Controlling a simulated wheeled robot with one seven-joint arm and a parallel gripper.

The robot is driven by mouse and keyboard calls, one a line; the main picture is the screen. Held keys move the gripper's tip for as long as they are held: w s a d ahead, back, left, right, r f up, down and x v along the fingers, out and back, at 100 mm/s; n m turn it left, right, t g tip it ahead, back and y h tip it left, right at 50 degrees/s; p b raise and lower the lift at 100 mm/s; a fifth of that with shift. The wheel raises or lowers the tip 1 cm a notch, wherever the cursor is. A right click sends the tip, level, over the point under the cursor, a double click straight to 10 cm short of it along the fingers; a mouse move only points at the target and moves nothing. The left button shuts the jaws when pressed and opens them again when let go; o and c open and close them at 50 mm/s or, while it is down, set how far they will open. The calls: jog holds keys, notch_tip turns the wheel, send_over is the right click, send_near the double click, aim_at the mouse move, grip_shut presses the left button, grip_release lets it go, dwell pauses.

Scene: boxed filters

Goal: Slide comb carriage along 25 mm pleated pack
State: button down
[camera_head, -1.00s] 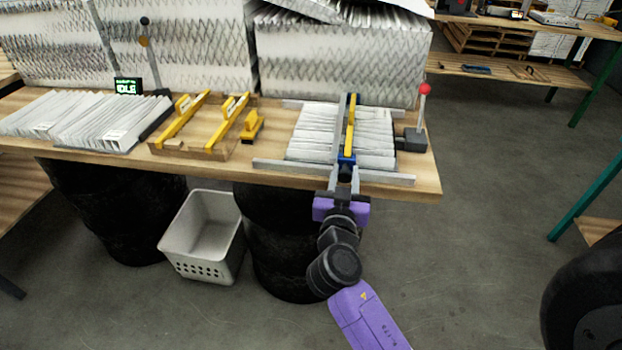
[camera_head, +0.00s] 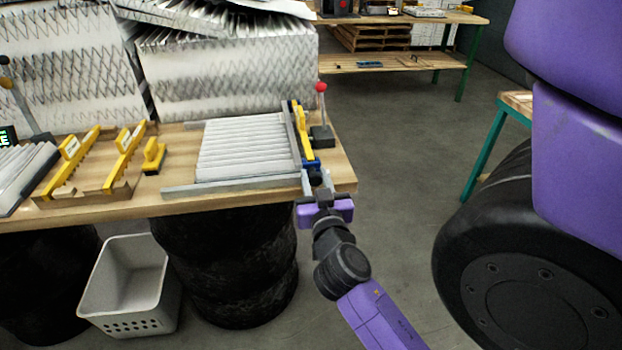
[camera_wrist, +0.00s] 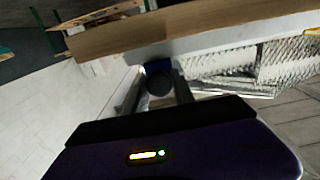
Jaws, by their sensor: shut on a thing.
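The white pleated pack (camera_head: 245,147) lies flat on the wooden bench between two grey rails, its pleats in even rows. The comb carriage (camera_head: 305,135), a blue and grey bar with a yellow comb on it, stands across the rails at the pack's right end. My gripper (camera_head: 316,180) is shut on the dark round knob at the carriage's near end, at the bench's front edge. The knob (camera_wrist: 159,82) also shows between the fingers in the wrist view. The contact of the comb teeth with the pleats is too small to tell.
A lever with a red ball (camera_head: 321,112) stands on a dark base close right of the carriage. Yellow combs lie in a wooden holder (camera_head: 120,183) at left, with a small yellow block (camera_head: 154,155) beside it. A grey basket (camera_head: 130,285) stands on the floor.

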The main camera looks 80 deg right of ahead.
jog(key=c, duration=1.1)
grip_release()
jog(key=b+v, duration=0.3)
jog(key=v, duration=0.3)
jog(key=shift+a+f, duration=0.2)
jog(key=shift+a, duration=0.1)
jog(key=shift+s+a+r, duration=0.25)
jog(key=shift+a, duration=0.3)
